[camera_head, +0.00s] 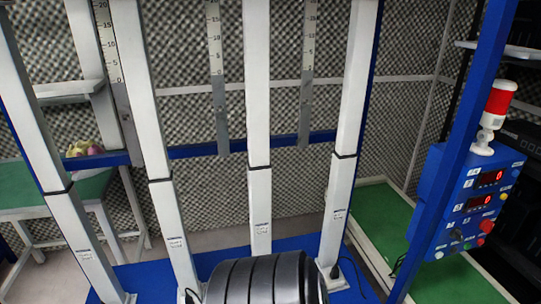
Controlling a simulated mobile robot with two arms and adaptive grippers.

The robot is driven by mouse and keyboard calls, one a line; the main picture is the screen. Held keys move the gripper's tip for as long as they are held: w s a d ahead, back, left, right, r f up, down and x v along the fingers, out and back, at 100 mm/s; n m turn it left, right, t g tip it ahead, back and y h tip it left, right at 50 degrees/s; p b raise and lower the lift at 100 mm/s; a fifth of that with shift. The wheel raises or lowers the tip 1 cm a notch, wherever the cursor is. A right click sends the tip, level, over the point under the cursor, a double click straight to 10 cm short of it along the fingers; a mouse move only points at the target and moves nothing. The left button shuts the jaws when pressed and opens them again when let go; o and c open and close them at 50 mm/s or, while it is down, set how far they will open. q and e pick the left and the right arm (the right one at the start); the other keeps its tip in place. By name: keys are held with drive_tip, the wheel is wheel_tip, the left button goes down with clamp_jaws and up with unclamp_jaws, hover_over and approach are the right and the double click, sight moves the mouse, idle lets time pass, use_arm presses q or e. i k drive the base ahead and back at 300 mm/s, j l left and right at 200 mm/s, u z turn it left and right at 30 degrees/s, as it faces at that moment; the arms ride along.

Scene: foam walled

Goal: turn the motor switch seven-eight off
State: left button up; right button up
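A blue control box (467,205) hangs on a blue post at the right. It has two red digital displays, the upper (491,178) and the lower (479,202), each seeming to read 0. Neither of my grippers is in view.
A red and white signal lamp (497,105) stands on the box. Several white columns (259,120) rise from a blue base (225,258). A green bench (383,215) lies left of the box.

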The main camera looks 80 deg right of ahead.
sight(486, 225)
drive_tip(key=z, duration=4.1)
